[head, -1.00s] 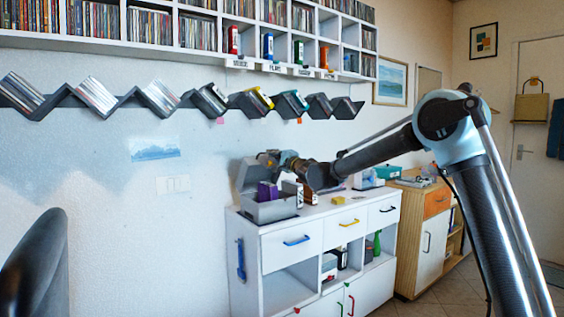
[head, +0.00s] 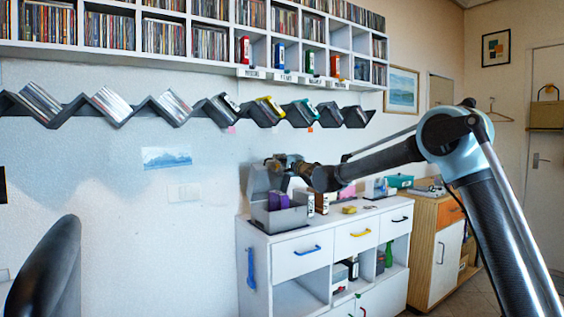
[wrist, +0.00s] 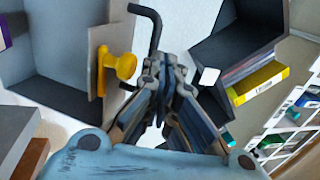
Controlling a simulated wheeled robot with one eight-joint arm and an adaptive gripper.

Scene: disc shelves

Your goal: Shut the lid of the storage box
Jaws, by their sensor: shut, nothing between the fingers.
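The grey storage box (head: 283,220) stands on the white cabinet, with purple cases (head: 277,201) inside. Its lid (head: 259,183) is raised, standing up at the back left of the box. My gripper (head: 272,163) is at the top of the raised lid; whether it touches the lid I cannot tell. In the wrist view my gripper (wrist: 163,66) is shut and empty. There, a grey hollow panel that looks like the lid (wrist: 62,45) is at left, with a yellow knob (wrist: 121,65) on a tan strip at its edge, beside my fingers.
The white cabinet (head: 290,258) also bears upright cases (head: 321,203) and a yellow block (head: 349,209). A dark zigzag disc shelf (head: 215,108) runs along the wall above; its yellow case (wrist: 258,82) is close in the wrist view. A black hook (wrist: 153,25) stands behind the fingers.

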